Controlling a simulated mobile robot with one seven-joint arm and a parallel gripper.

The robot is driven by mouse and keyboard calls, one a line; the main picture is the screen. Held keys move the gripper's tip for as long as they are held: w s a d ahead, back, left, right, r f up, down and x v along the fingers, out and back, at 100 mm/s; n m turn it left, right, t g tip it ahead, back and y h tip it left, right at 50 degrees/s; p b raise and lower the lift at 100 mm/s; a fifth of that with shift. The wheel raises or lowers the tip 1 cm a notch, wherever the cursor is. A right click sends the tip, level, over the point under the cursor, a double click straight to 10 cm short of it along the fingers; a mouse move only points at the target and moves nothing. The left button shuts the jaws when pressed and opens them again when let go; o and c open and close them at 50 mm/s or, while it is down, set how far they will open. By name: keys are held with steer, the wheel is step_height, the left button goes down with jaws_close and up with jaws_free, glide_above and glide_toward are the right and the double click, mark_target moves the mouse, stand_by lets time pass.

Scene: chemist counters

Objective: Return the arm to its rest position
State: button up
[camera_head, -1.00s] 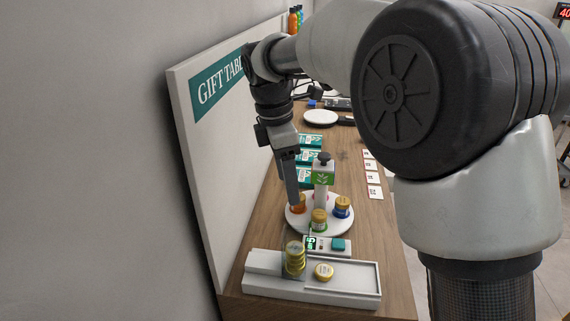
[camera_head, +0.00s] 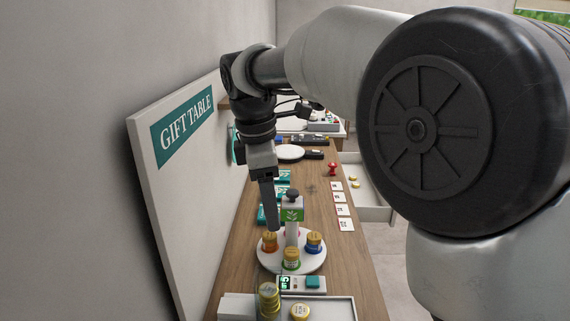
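My arm fills the right and upper middle of the head view and reaches down over the gift table (camera_head: 262,262). My gripper (camera_head: 275,224) points downward above the round white stand (camera_head: 268,259), near the orange jar (camera_head: 270,242). Its fingers appear edge-on as one dark bar, so their opening does not show. I cannot tell whether the tips touch the jar. A green-labelled jar (camera_head: 291,258) and a blue jar (camera_head: 314,242) also sit on the stand around its post with a green leaf sign (camera_head: 291,214).
A white tray (camera_head: 340,309) in front holds stacked gold-lidded tins (camera_head: 269,298) and a single tin (camera_head: 300,312). A small device with a display (camera_head: 302,284) sits behind it. The GIFT TABLE board (camera_head: 185,150) stands close on the left. Cards (camera_head: 341,210) line the right edge.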

steer(key=s+d+r+m+t+y, duration=0.1)
steer(key=s+d+r+m, duration=0.1)
steer(key=s+d+m, duration=0.35)
steer(key=s+d+r+m+t, duration=0.1)
steer(key=s+d+m, duration=0.15)
steer(key=d, duration=0.55)
steer(key=s+d+f+m+t, duration=0.2)
steer(key=s+d+f+m, duration=0.3)
steer(key=s+d+m, duration=0.3)
steer(key=s+m, duration=0.3)
steer(key=m, duration=0.1)
steer(key=shift+s+d+f+m, duration=0.2)
steer(key=shift+d+m, duration=0.1)
steer(key=shift+d, duration=0.05)
steer(key=shift+c, duration=0.2)
